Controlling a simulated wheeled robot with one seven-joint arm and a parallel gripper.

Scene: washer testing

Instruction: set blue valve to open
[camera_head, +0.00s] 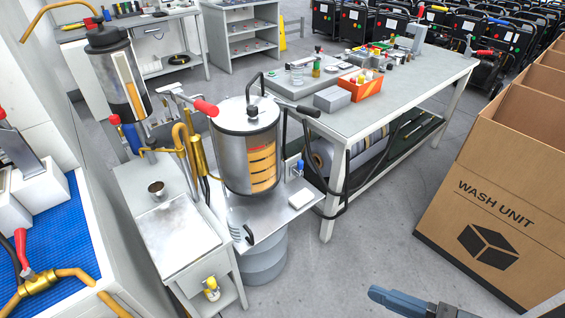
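A small blue handle (300,167) stands out at the right side of the clear cylindrical tank (248,150), above a metal shelf; it looks like the blue valve. It is too small to tell whether it is open or closed.
A red-tipped lever (206,107) sticks out beside the tank. A long workbench (400,95) with an orange bin (361,87) stands behind right. A large cardboard box (500,215) marked "WASH UNIT" fills the right side. Open grey floor (330,270) lies between tank and box.

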